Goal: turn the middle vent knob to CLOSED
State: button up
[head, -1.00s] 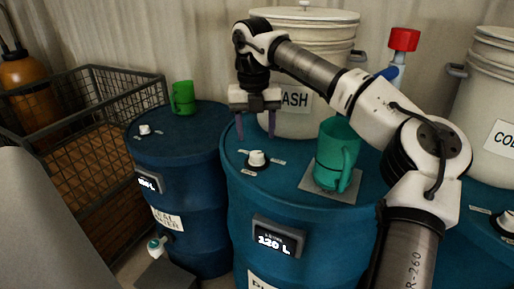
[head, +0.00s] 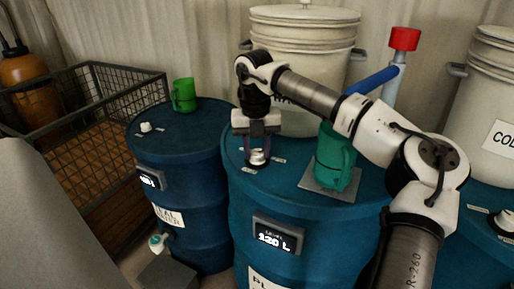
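The middle vent knob (head: 257,157) is a small white knob on a dark base, on top of the middle blue drum (head: 235,195). Small pale labels lie around it on the lid, too small to read. My gripper (head: 258,160) points straight down over the knob, with one finger on each side of it. The fingers are apart; I cannot tell whether they touch the knob. The knob's pointer direction is not clear.
A white bucket (head: 303,60) is behind. A left drum (head: 185,190) carries another knob (head: 146,127) and a green mug (head: 184,95). A red-capped blue-and-white pipe (head: 392,75) rises behind my arm.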

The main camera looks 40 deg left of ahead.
jog(key=shift+c, duration=1.1)
jog(key=n, duration=0.4)
jog(key=shift+r+p, duration=0.1)
jog(key=shift+p, duration=0.25)
jog(key=n, duration=0.4)
jog(key=shift+w+n+p, duration=0.1)
jog(key=shift+n+p, duration=0.2)
jog(key=n, duration=0.4)
jog(key=shift+p, duration=0.3)
jog(key=n, duration=0.5)
jog(key=shift+y+p, duration=0.3)
jog(key=shift+n, duration=0.3)
